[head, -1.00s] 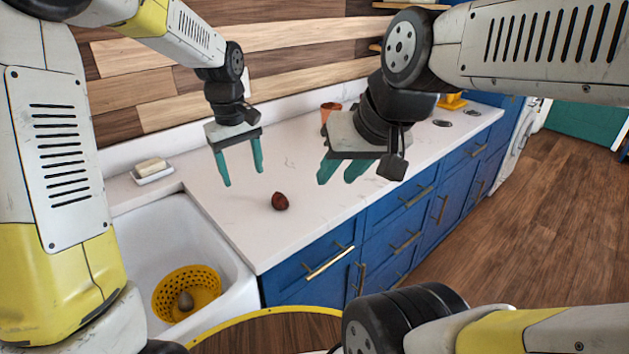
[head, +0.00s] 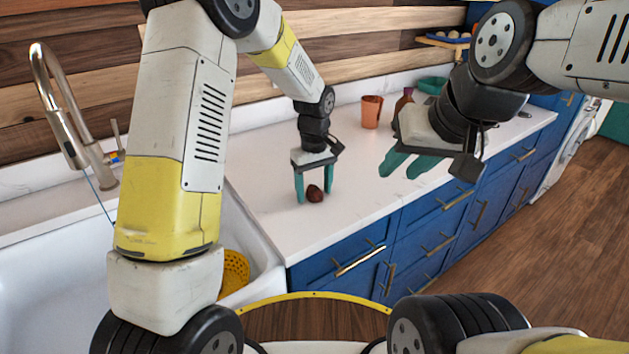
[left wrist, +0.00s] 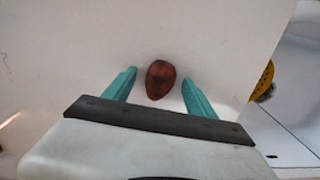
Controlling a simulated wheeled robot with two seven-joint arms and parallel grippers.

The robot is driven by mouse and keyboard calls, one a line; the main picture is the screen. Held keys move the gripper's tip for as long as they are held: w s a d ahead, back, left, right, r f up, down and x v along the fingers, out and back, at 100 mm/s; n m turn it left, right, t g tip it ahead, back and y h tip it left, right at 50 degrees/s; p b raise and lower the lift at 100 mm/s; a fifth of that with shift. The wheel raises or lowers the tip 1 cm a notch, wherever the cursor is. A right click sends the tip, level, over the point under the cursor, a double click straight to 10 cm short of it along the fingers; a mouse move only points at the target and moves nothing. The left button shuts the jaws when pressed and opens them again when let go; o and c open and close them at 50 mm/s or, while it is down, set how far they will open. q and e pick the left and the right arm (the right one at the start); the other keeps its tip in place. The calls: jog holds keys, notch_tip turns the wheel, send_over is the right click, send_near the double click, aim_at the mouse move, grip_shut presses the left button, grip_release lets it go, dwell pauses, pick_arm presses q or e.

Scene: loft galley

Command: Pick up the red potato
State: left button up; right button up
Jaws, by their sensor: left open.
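The red potato (head: 315,193) is small, dark reddish and lies on the white countertop (head: 262,190) near the front edge by the sink. My left gripper (head: 313,197) is open and points down at the counter, right at the potato. In the left wrist view the potato (left wrist: 160,80) shows between the two teal fingers (left wrist: 158,92), with a gap on each side and lying toward the fingertips. My right gripper (head: 408,168) hangs over the counter to the right, with its teal fingers apart and nothing between them.
The white sink (head: 70,290) with a yellow colander (head: 234,270) lies at the left, under a metal faucet (head: 62,110). An orange cup (head: 371,111), a dark bottle (head: 403,100) and a green bowl (head: 432,85) stand farther back. The counter around the potato is clear.

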pick_arm(q)
grip_shut()
jog(key=shift+r, duration=0.15)
